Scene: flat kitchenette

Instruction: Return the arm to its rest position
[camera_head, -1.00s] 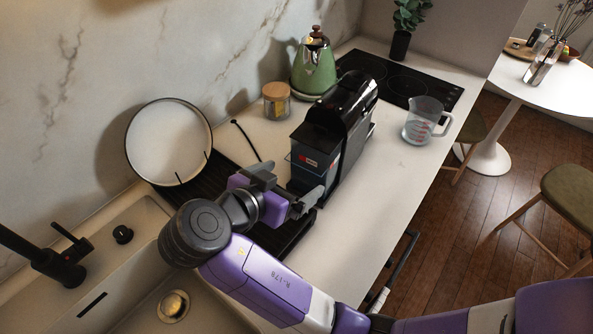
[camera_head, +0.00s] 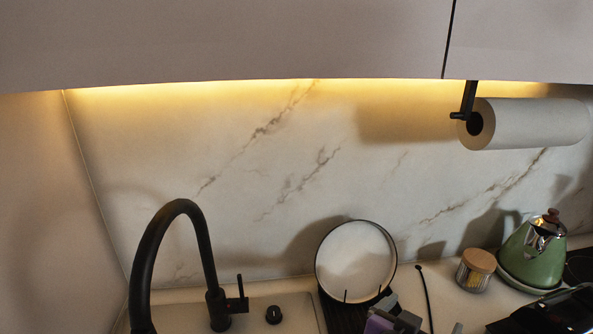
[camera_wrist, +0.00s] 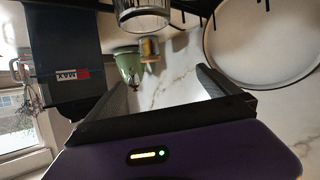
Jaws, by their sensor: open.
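My gripper (camera_wrist: 165,88) fills the lower part of the wrist view, with its two dark fingers spread apart. Nothing is between them, only the marble wall and things farther off. In the head view, just a purple and grey part of my gripper (camera_head: 392,318) shows at the bottom edge, in front of the round plate. The rest of my arm is out of that view. The wrist picture is turned over, with the counter along its top.
The white plate (camera_head: 356,262) stands on a dark rack (camera_head: 342,316). A wooden-lidded jar (camera_head: 475,270), green kettle (camera_head: 533,252) and black coffee machine (camera_head: 548,314) are to the right. A black faucet (camera_head: 146,262) rises left. A paper towel roll (camera_head: 530,122) hangs under the cabinet (camera_head: 230,40).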

